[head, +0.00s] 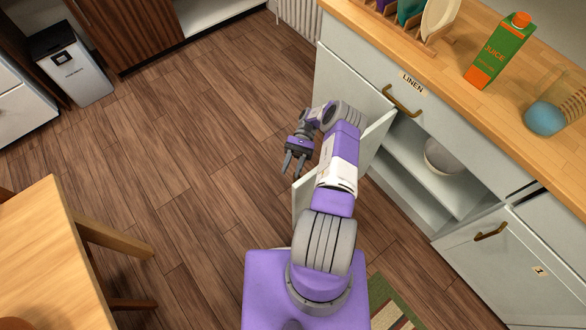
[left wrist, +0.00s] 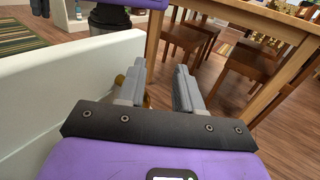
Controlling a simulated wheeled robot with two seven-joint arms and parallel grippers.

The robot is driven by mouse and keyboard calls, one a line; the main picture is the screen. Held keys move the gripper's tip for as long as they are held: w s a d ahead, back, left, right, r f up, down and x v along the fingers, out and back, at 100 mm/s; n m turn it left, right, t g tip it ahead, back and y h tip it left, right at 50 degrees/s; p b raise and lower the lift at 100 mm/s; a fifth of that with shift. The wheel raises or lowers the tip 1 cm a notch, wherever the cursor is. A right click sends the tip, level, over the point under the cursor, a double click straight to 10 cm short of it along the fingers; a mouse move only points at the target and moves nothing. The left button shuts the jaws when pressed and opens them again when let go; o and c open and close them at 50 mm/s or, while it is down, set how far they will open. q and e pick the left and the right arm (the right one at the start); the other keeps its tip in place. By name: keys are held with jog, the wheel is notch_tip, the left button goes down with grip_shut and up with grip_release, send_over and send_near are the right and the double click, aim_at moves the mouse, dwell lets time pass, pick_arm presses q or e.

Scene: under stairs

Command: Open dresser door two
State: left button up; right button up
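The white dresser has an open door (head: 376,140) on its left compartment, swung out into the room and partly hidden behind my left arm. In the left wrist view, this white door panel (left wrist: 50,85) runs along the left side. My left gripper (head: 294,162) is beside the door, on the room side, with its fingers apart. In the left wrist view, the fingers (left wrist: 163,75) are open, and a bit of brass handle (left wrist: 147,98) shows by the left finger. Another dresser door (head: 500,270), shut, has a brass handle (head: 491,231) and a small label resembling a 2. My right gripper is out of view.
The open compartment holds a pale bowl (head: 443,157) on a shelf (head: 412,163). A wooden table (head: 40,260) stands at lower left. The floor (head: 200,150) between is clear.

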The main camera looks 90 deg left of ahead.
pick_arm(q)
jog(key=shift+w+r+p, duration=0.1)
jog(key=shift+r+p, duration=0.4)
jog(key=shift+r, duration=1.3)
